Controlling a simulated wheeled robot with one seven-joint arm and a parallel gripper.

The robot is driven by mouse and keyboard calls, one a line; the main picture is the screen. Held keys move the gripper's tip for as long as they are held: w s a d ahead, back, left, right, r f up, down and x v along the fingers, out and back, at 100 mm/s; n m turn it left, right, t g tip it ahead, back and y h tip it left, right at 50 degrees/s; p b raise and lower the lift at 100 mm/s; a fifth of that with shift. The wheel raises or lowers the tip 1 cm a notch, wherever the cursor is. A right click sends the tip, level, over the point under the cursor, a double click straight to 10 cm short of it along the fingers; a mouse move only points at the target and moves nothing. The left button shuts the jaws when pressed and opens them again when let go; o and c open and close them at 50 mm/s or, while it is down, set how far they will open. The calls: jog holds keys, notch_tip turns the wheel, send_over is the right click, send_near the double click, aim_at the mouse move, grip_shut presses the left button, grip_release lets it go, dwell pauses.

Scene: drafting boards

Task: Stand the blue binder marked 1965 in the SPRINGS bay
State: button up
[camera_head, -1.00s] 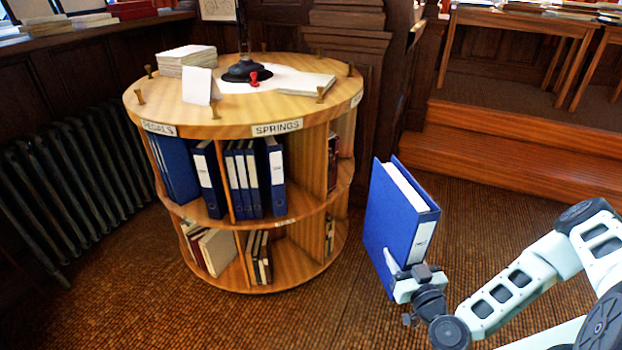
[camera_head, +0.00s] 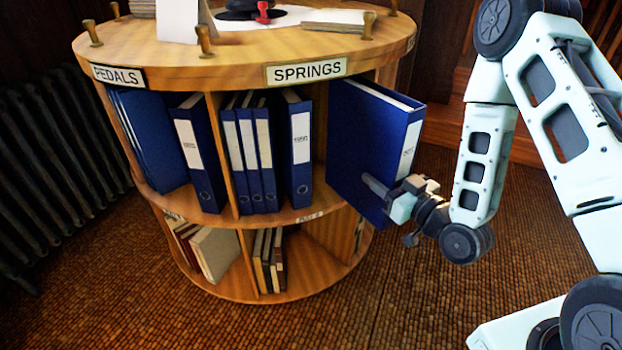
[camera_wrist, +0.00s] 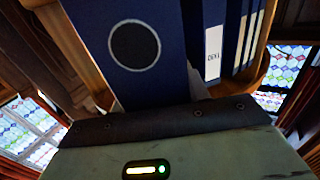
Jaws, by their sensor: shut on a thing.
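My gripper (camera_head: 387,194) is shut on the lower spine edge of a blue binder (camera_head: 362,135). The binder is upright, with a pale spine label whose print I cannot read. It is at the right side of the SPRINGS bay (camera_head: 318,208), its far edge by the opening; I cannot tell whether it is inside. The SPRINGS sign (camera_head: 307,71) is on the rim above. Several blue binders stand in this bay, the rightmost a thick one (camera_head: 298,150) slightly apart from the others. In the wrist view the held binder's spine (camera_wrist: 135,45) with its dark finger hole fills the upper middle.
The round wooden stand (camera_head: 170,62) has a PEDALS bay at left with blue binders (camera_head: 150,140). Its lower shelf holds books (camera_head: 268,260). Papers and a lamp base (camera_head: 250,14) are on top. A radiator (camera_head: 55,190) is at far left. Carpet in front is clear.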

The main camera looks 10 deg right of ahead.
aim_at(330, 150)
jog(key=x, duration=1.8)
jog(key=shift+w+r, duration=0.1)
jog(key=shift+r, duration=0.15)
jog(key=shift+f+b, duration=0.3)
jog(key=shift+f, duration=1.55)
jog(key=o, duration=1.4)
